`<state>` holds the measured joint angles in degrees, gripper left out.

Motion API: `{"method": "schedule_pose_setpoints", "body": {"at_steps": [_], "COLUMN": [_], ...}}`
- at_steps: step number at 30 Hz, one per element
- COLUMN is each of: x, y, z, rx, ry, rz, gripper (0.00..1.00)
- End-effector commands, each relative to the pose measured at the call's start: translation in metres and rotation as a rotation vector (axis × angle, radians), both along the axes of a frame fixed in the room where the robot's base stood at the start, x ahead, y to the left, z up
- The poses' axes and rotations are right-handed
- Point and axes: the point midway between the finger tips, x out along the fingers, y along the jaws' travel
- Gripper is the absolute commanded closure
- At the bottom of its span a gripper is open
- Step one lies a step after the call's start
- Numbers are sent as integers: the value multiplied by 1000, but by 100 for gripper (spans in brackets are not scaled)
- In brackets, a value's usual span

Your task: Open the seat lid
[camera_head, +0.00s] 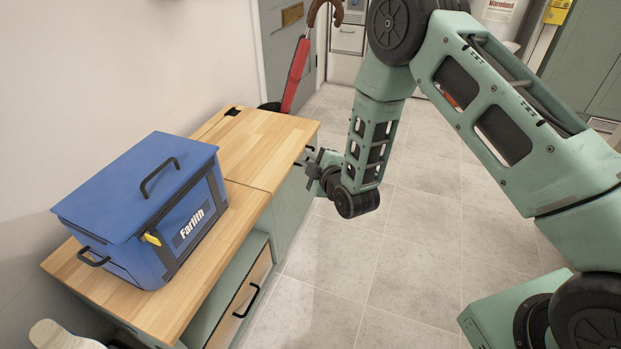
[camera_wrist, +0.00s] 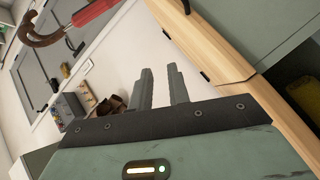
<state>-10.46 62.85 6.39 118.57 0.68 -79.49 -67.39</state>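The wooden bench top has a seam across it, and its far section (camera_head: 262,148) appears to be the seat lid. It lies flat and closed, with a black fitting (camera_head: 232,112) near its back edge. My gripper (camera_head: 312,163) is beside the front edge of this section, close to a small dark handle there. In the wrist view my gripper's two fingers (camera_wrist: 159,70) stand apart with an empty gap between them. A pale wooden edge (camera_wrist: 255,92) runs diagonally to their right. Contact with the lid cannot be told.
A blue cooler box (camera_head: 140,205) sits on the near section of the bench. Below it is a drawer with a black handle (camera_head: 246,301). A red umbrella (camera_head: 296,75) stands past the bench's far end, also in the wrist view (camera_wrist: 92,12). The tiled floor (camera_head: 400,250) is clear.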

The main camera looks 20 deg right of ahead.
Motion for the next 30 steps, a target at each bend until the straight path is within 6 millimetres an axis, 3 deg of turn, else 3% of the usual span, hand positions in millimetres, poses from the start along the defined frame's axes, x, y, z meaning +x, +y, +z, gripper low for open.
{"method": "schedule_pose_setpoints", "body": {"at_steps": [1,3,6,9,13,17,30], "x": [-1,-2,-9,-16,-19,-8,78], "y": [-14,-30,-48,-59,-66,-65,-52], "z": [-49,-76,-105,-121,-127,-124,-114], "rx": [-49,-115,-196,-251,-283,-287,-284], "ry": [-64,-165,-278,-353,-399,-411,-409], "rz": [-14,-30,-53,-69,-81,-84,-83], "gripper": [82,82,82,82,82,82,82]}}
